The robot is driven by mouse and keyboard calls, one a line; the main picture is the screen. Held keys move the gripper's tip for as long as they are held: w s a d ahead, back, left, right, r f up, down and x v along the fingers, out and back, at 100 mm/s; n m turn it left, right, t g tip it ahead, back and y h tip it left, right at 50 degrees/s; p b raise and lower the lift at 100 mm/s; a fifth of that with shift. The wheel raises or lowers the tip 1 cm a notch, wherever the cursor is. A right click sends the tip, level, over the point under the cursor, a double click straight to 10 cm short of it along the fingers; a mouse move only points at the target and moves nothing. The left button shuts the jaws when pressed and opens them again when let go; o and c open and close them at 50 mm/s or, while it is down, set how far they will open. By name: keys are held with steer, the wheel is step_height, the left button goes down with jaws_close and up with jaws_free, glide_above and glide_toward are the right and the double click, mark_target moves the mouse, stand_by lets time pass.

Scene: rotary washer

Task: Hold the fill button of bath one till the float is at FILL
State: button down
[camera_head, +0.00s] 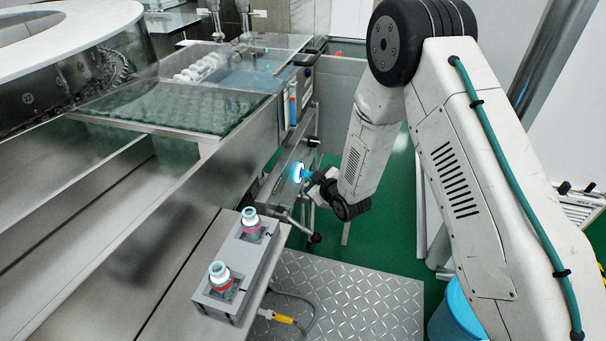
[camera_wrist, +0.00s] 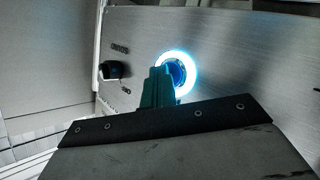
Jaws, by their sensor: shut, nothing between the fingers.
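The fill button (camera_wrist: 178,72) has a glowing blue-white ring on the steel front panel in the wrist view. Its lit ring (camera_head: 298,172) also shows in the head view, below the bath. My gripper (camera_wrist: 160,72) is shut and empty, its tip overlapping the left part of the button; whether it presses cannot be told. In the head view my gripper (camera_head: 308,176) reaches the panel at the button. A level gauge with blue and red marks (camera_head: 292,103) stands upright on the bath's front, above the button; its float and FILL mark are too small to read.
A black knob (camera_wrist: 112,70) sits left of the button. The bath (camera_head: 165,128) holds rows of greenish items under liquid. A grey block with two capped vials (camera_head: 208,300) stands on the near ledge. A blue bin (camera_head: 455,312) stands at lower right. The green floor (camera_head: 385,245) is partly clear.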

steer(key=shift+d, duration=0.1)
stand_by(0.7)
steer(key=shift+s+d, duration=0.25)
steer(key=shift+d, duration=0.45)
steer(key=shift+d, duration=0.1)
steer(key=shift+s+d, duration=0.3)
steer(key=shift+d, duration=0.45)
steer(key=shift+s+d, duration=0.25)
steer(key=shift+d, duration=0.5)
steer(key=shift+s+d, duration=0.3)
steer(key=shift+d, duration=0.45)
